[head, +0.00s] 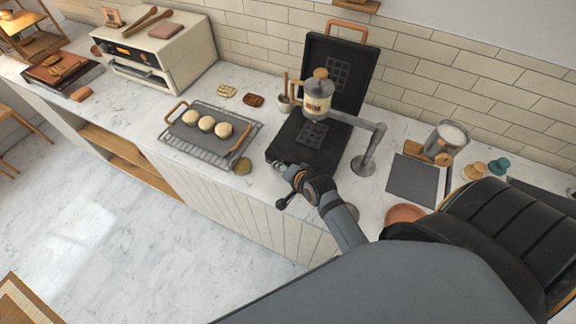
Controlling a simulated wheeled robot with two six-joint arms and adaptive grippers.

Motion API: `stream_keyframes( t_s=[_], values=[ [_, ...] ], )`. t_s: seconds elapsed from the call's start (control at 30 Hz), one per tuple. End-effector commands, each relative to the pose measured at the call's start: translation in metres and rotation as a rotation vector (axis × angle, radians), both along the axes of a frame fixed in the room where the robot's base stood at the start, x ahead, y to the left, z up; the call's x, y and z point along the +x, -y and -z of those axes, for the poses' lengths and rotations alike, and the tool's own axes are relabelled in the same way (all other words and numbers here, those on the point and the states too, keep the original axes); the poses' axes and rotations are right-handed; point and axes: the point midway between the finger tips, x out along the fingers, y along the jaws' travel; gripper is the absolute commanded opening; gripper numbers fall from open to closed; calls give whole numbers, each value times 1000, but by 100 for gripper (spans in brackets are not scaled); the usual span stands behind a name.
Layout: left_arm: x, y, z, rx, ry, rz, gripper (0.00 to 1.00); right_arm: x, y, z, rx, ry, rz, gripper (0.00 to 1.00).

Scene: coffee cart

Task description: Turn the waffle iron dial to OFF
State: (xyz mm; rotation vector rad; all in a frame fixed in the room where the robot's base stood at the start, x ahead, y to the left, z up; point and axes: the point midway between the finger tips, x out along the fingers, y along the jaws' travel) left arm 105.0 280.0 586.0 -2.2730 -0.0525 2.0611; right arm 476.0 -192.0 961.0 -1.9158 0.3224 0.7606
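The black waffle iron (325,150) stands open on the counter, its lid (338,72) raised with a copper-coloured handle at the top. A patterned plate shows on both halves. My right gripper (280,176) is at the front left corner of the waffle iron's base, close against or just in front of its front face. The gripper and wrist cover part of that front face. I cannot make out the dial or its setting. The fingers are small and dark here, so I cannot tell whether they are open or shut. My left gripper is not in view.
A rack with a tray (192,141) of pale rounds sits left. A dark mat (414,180) and steel pitcher (447,138) are right. An oven (158,50) stands farther left.

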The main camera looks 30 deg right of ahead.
Motion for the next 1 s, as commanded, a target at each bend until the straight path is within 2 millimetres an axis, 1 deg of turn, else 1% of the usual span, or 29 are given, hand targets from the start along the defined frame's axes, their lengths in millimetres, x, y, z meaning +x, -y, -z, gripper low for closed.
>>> stream_keyframes(
  t_s=[0.2, 0.3, 0.4, 0.5, 0.6, 0.8, 0.83, 0.9, 0.93, 0.97, 1.0],
  values=[
    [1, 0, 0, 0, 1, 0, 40, -41, 5, -33, -2, -2, -1, 37],
    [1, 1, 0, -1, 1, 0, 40, -58, 8, -47, -2, -2, -2, 37],
    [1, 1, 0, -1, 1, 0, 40, -71, 10, -58, -3, -3, -2, 37],
    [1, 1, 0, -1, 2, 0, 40, -79, 11, -65, -2, -2, -1, 37],
    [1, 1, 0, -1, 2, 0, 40, -82, 11, -68, 0, -1, 0, 37],
    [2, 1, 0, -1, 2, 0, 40, -82, 11, -68, 0, -1, 0, 37],
    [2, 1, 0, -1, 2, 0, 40, -82, 11, -68, 0, -1, 0, 38],
    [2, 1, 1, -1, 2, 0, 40, -81, 12, -67, -18, 3, -8, 48],
    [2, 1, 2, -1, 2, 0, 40, -80, 14, -64, -45, 7, -20, 50],
    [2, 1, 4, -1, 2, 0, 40, -78, 17, -61, -89, 13, -38, 50],
    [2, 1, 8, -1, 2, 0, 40, -74, 23, -56, -178, 24, -76, 50]
  ],
)
